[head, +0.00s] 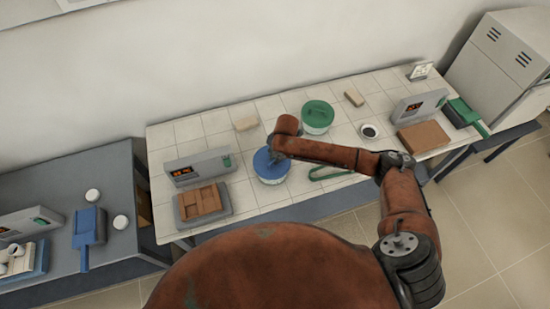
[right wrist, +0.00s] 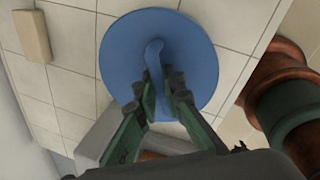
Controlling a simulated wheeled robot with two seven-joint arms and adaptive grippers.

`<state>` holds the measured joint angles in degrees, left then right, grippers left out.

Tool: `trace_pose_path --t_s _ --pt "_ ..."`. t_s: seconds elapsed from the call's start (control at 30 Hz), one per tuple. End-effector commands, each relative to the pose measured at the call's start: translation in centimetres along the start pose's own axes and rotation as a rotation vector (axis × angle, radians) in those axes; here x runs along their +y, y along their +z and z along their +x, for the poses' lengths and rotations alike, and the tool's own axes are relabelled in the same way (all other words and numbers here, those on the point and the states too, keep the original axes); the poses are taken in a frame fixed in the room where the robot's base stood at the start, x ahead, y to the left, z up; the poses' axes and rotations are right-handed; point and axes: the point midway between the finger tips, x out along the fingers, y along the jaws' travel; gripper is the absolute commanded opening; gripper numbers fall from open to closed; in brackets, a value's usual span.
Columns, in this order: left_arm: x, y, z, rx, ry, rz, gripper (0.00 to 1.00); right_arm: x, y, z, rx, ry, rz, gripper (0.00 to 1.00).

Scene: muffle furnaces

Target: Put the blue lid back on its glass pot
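The blue lid (head: 270,164) is a flat disc with a bar handle, above its glass pot (head: 275,180) near the front of the tiled bench. It looks level and covers the pot's mouth; I cannot tell whether it rests on the rim. My right gripper (head: 277,153) comes down over the lid. In the right wrist view the lid (right wrist: 125,55) fills the upper middle, and the two fingers (right wrist: 160,82) sit close on either side of its handle, shut on it. The pot is hidden below the lid there. My left gripper is not in view.
A green-lidded pot (head: 317,116) stands behind to the right. A balance (head: 199,165) with a brown block tray (head: 203,203) is to the left. A green tong-like tool (head: 328,174) lies to the right. Sponge-like blocks (head: 246,123) and a dark-filled dish (head: 369,131) are farther off.

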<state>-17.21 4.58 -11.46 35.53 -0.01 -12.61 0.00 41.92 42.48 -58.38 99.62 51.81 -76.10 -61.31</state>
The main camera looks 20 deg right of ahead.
Motion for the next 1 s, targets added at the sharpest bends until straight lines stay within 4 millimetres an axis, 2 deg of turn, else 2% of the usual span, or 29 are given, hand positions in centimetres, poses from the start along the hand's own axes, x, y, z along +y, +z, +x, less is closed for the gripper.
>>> trace_pose_path --t_s 0.3,0.63,0.77,1.0 --pt "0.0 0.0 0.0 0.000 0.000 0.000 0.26 0.0 0.0 0.0 0.000 0.000 0.000 0.29" --pt "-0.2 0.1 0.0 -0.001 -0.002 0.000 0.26 0.0 0.0 -0.5 0.000 0.001 0.000 0.29" --pt "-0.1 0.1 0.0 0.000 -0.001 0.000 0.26 0.0 0.0 -2.2 0.000 0.002 -0.001 0.29" --pt "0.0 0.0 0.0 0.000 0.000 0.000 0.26 0.1 0.1 -7.3 -0.001 0.003 -0.001 0.29"
